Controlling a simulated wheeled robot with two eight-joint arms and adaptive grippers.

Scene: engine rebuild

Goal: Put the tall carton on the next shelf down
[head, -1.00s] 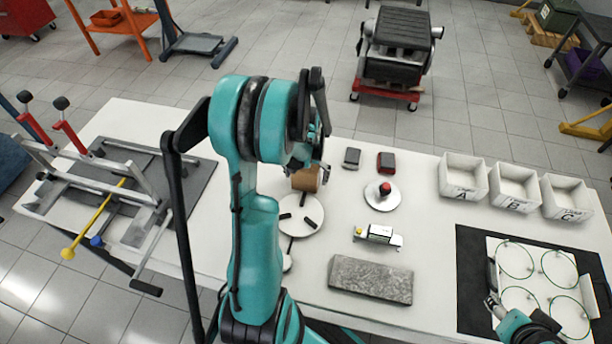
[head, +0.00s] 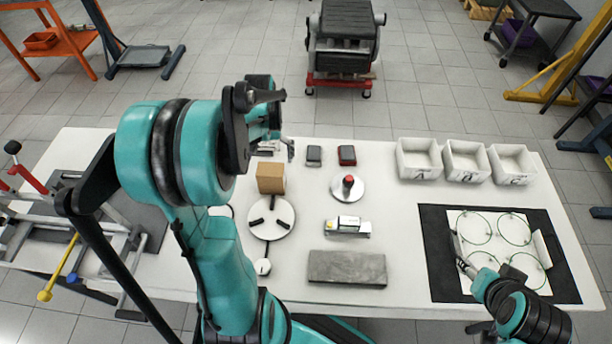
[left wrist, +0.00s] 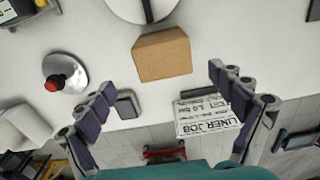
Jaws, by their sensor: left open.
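A brown carton (head: 270,178) stands on the white workbench (head: 300,262), just behind a round white disc. It looks roughly cube-shaped from above. It also shows in the left wrist view (left wrist: 162,54), ahead of the fingertips. My left gripper (head: 283,148) is above the bench's far edge, beyond the carton and apart from it. In the left wrist view its two fingers are spread wide with nothing held. My right gripper (head: 464,268) is low over the black mat at the right, its fingers too small to judge. I cannot make out a shelf for the carton.
A white disc with black bars (head: 271,217), a red-knobbed disc (head: 348,188) and a grey block (head: 347,268) lie on the bench. White bins (head: 419,172) stand at the back right. A metal frame (head: 75,235) is at the left. A printed card (left wrist: 205,117) shows between my left fingers.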

